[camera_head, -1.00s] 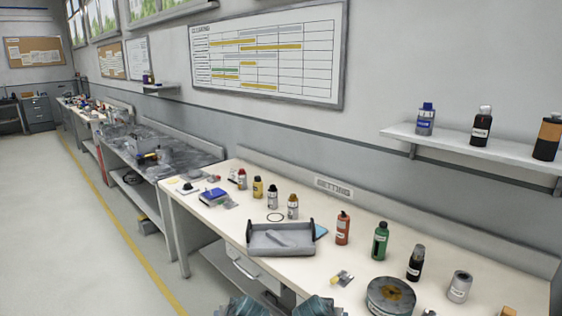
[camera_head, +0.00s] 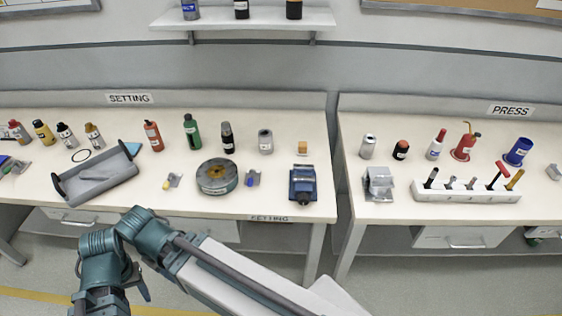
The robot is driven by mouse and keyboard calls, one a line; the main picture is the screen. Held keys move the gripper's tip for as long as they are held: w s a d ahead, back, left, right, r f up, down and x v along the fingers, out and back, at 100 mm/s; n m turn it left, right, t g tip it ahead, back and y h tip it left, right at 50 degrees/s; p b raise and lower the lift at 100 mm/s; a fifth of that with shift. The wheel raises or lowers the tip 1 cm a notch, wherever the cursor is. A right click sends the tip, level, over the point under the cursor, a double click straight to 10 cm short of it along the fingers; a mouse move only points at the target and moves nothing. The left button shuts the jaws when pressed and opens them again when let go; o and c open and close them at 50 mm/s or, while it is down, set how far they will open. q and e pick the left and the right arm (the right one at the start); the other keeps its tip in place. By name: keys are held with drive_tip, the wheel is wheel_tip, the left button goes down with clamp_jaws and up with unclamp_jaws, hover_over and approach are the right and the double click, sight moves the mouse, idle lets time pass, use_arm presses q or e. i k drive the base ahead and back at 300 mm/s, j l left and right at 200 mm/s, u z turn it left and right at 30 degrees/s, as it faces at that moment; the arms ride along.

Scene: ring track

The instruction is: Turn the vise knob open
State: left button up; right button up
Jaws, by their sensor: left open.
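The blue vise (camera_head: 302,183) stands near the front edge of the bench, at its right end, with its dark round knob (camera_head: 303,199) facing me. My left arm comes in low in the picture. My left gripper (camera_head: 112,276) is at the lower left, open and empty, in front of the bench and well away from the vise. Its fingers show only in part. Nothing touches the vise or its knob. My right gripper is out of view.
A round dark tin (camera_head: 217,177) and a small blue-and-grey part (camera_head: 252,178) sit left of the vise. A grey tray (camera_head: 100,179) lies further left. Several bottles line the back. A gap separates this bench from the right one, with a tool rack (camera_head: 466,190).

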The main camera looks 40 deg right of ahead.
sight(303, 198)
drive_tip(key=z, duration=1.7)
